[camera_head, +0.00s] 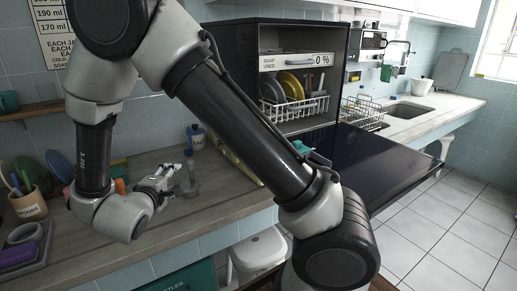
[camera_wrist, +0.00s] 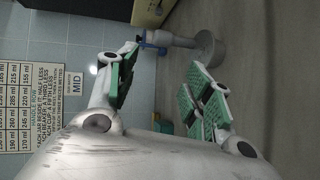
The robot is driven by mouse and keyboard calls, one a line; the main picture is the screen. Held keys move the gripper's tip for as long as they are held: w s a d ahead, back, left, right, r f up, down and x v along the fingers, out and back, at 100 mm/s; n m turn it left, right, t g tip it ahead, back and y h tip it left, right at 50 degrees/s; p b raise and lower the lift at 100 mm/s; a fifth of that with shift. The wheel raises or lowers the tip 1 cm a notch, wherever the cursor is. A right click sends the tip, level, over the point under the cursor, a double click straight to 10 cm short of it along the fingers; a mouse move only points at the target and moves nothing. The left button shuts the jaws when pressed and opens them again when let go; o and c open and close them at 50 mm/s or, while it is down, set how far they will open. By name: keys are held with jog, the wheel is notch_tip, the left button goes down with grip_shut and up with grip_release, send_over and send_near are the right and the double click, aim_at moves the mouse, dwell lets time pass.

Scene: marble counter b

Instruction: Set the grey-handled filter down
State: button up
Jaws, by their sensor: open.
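The filter looks clear of the fingers; the exact gap cannot be told.
A dark cabinet with a dish rack (camera_head: 295,110) and a lowered door (camera_head: 375,165) is to the right. A utensil cup (camera_head: 29,205) and a purple block (camera_head: 18,254) are at left. The front counter (camera_head: 190,212) is bare.

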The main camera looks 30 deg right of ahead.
jog(key=w+d+r+m+y, duration=0.1)
jog(key=w+r+m+y, duration=0.2)
jog(key=w+r+y, duration=0.4)
jog(key=s+d+r+m+g+y, duration=0.1)
jog(key=s+d+r+y, duration=0.1)
jog(key=s+r+y, duration=0.35)
jog(key=s+d+r+m+g+h, duration=0.2)
jog(key=s+d+m+g, duration=0.1)
jog(key=s+d, duration=0.6)
jog(key=s+d+r+m+g+h, duration=0.1)
jog(key=s+d+r+m+g, duration=0.1)
jog(key=s+d, duration=0.8)
jog(key=s+m+g, duration=0.1)
jog(key=s+g, duration=0.1)
jog(key=s, duration=0.6)
jog(key=shift+s+d+h, duration=0.2)
jog(key=shift+h, duration=0.15)
